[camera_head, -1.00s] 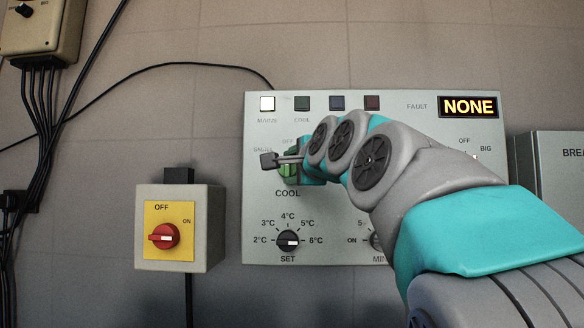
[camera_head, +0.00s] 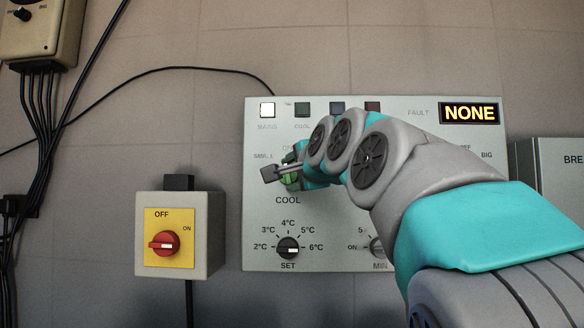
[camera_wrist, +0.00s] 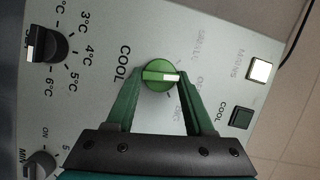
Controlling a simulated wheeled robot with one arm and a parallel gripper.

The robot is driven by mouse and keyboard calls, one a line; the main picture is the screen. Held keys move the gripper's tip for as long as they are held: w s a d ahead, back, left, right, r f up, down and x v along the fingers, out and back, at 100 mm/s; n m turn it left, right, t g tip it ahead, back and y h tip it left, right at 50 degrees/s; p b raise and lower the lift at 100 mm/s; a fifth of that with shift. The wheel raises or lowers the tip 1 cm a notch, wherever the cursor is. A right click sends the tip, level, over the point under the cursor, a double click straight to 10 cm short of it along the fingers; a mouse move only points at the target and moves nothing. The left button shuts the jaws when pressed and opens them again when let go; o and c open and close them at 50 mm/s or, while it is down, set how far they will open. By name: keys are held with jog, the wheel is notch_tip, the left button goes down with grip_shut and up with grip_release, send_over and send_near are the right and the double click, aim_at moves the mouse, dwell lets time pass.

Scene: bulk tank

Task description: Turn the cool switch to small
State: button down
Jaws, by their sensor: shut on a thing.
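The cool switch is a round green knob (camera_wrist: 158,76) with a white pointer mark, set above the word COOL on the grey control panel (camera_head: 335,255). In the wrist view its mark points about toward the OFF label, with SMALL and BIG to either side. My gripper (camera_wrist: 160,80) is shut on the knob, one green finger on each side. In the head view my gripper (camera_head: 289,176) is at the switch and my arm covers much of the panel's right half, and the knob itself is mostly hidden.
The MAINS lamp (camera_head: 267,110) is lit white and the COOL lamp (camera_head: 302,110) is dark. The fault display (camera_head: 469,113) reads NONE. The SET dial (camera_head: 288,248) sits below the switch. A red main switch (camera_head: 164,243) on a box is at left.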

jog(key=shift+a+r+n+g+h+p, duration=0.1)
jog(key=shift+n+g+h+p, duration=0.5)
jog(key=shift+n+p, duration=0.75)
jog(key=shift+a+r+n+g+h+p, duration=0.1)
jog(key=shift+n+g+h+p, duration=0.3)
jog(key=shift+n+h+p, duration=0.9)
jog(key=shift+n+y, duration=0.45)
jog(key=shift+y, duration=0.15)
jog(key=shift+c, duration=1.4)
grip_release()
jog(key=b+v, duration=0.1)
jog(key=v, duration=0.6)
jog(key=shift+s, duration=0.4)
